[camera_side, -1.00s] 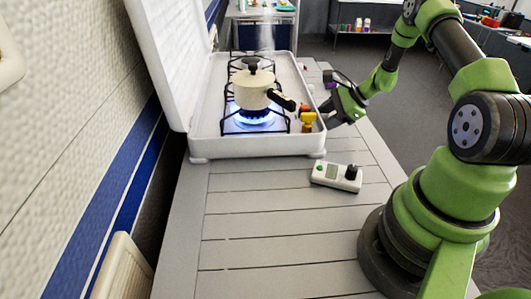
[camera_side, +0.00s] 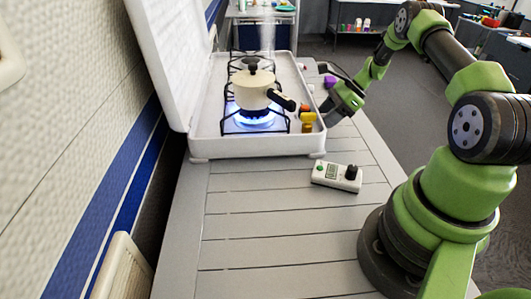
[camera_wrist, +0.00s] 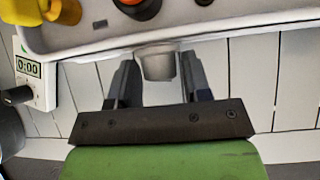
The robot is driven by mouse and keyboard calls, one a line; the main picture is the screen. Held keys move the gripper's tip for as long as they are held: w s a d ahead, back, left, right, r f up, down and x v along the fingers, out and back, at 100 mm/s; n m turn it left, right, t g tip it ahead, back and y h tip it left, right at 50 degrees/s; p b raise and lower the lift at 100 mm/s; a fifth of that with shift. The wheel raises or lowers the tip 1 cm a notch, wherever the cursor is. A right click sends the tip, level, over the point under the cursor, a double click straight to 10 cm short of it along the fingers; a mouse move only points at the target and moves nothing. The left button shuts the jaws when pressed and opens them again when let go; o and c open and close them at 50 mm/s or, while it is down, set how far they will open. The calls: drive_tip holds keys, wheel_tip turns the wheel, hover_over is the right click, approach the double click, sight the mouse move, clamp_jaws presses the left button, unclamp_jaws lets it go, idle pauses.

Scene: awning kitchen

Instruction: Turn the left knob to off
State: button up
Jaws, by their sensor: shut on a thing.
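The white camping stove (camera_side: 262,148) stands open on the slatted table, and its front wall (camera_wrist: 215,37) crosses the top of the wrist view. A grey knob (camera_wrist: 158,64) sticks out of that wall. My gripper (camera_wrist: 158,84) is shut on this knob, one dark finger at each side. In the side view my gripper (camera_side: 329,115) is at the stove's right edge and hides the knob. A cream pot (camera_side: 254,92) stands on the burner over a blue flame (camera_side: 250,122). The knob's markings cannot be read.
Small yellow (camera_side: 308,117) and orange items sit on the stove's rim beside my gripper. A white timer (camera_side: 336,176) lies on the table nearby; its display reads 0:00 in the wrist view (camera_wrist: 29,69). The table in front of the timer is clear.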

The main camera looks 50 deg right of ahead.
drive_tip(key=shift+w+d+f+m+g+y, duration=0.1)
drive_tip(key=shift+m+g+y, duration=0.4)
drive_tip(key=shift+g+y, duration=0.4)
drive_tip(key=o, duration=1.4)
drive_tip(key=shift+c, duration=0.2)
drive_tip(key=a+r+v, duration=0.1)
drive_tip(key=v, duration=0.5)
drive_tip(key=shift+d+r, duration=0.2)
drive_tip(key=shift+d, duration=0.05)
